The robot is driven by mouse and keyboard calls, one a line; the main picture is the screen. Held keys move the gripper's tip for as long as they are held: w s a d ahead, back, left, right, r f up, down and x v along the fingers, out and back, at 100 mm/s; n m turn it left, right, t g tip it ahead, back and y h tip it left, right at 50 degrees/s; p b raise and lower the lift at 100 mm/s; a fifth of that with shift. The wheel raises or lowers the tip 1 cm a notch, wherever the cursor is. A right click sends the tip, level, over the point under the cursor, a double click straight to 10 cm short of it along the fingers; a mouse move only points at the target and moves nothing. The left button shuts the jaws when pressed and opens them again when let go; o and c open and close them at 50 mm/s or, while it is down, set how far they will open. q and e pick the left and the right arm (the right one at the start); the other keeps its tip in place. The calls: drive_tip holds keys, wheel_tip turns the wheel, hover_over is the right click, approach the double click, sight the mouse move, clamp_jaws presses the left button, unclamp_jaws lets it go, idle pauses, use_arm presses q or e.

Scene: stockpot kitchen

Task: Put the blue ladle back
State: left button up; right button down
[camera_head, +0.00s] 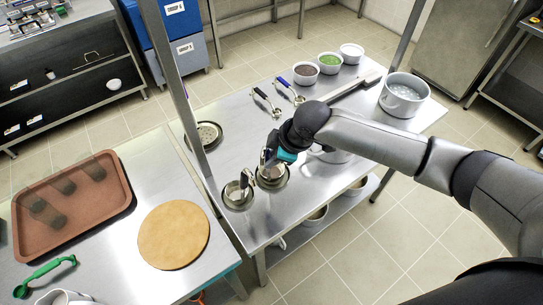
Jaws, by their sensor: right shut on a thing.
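My right gripper (273,154) reaches in from the right over the steel counter and is shut on an upright handle that looks bluish, which I take to be the blue ladle (263,158). Its lower end is at the round well (272,177) in the counter; my gripper hides much of it, and I cannot tell how deep it sits. A second well (238,195) beside it on the left holds another upright utensil (245,180). A blue-handled utensil (284,84) and a black-handled one (261,94) lie farther back. My left gripper is not in view.
A perforated round insert (208,134) lies left. Bowls with dark (305,73) and green (330,62) contents, a white bowl (351,52) and a pot (404,94) stand at the back. A steel post (178,75) rises at left. A tray (105,210) and round board (173,235) occupy the near-left table.

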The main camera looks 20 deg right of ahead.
drive_tip(key=c, duration=1.2)
unclamp_jaws()
drive_tip(key=shift+f, duration=0.1)
drive_tip(key=shift+c, duration=0.2)
drive_tip(key=o, duration=0.5)
drive_tip(key=shift+c, duration=0.2)
drive_tip(key=v, duration=1.2)
drive_tip(key=shift+r+p, duration=0.25)
drive_tip(key=shift+p, duration=0.05)
